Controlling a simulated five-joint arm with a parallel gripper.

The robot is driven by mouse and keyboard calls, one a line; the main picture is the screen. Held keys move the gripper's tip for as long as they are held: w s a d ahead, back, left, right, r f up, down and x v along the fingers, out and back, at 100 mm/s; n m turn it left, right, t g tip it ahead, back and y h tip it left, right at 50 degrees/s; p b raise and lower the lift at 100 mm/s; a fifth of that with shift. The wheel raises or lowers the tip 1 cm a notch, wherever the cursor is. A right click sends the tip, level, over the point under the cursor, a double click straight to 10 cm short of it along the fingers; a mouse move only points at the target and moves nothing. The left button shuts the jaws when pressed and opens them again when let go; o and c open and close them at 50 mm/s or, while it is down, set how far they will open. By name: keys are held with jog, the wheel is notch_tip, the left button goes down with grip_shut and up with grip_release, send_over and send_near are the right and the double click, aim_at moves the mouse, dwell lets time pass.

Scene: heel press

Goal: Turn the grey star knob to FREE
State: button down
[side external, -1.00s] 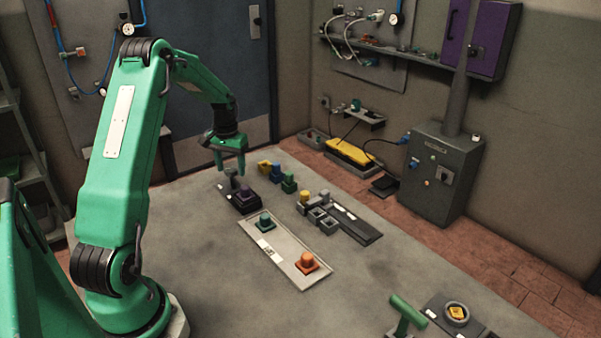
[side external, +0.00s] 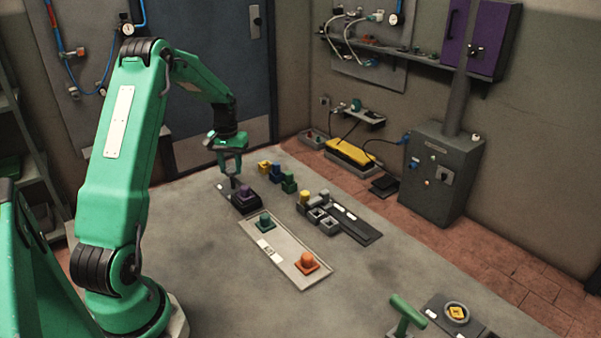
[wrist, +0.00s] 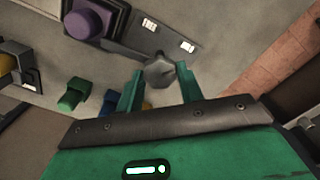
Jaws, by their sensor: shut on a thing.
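The grey star knob (wrist: 159,72) shows in the wrist view between the two green fingers of my gripper (wrist: 159,84). It sits at the end of a dark plate (wrist: 133,40) with two small white labels (wrist: 149,25) (wrist: 187,47), whose words I cannot read. In the side view my gripper (side external: 232,168) points down over the far end of this plate, shut on the knob. The fingers hide much of the knob there.
Yellow (side external: 264,167), blue (side external: 275,172) and green (side external: 289,182) blocks stand close to the right of my gripper. A pale tray (side external: 285,262) with green and orange knobs lies nearer the camera.

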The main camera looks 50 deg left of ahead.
jog(key=n, duration=1.2)
jog(key=shift+r+n, duration=0.1)
jog(key=shift+n, duration=2)
jog(key=c, duration=0.9)
grip_release()
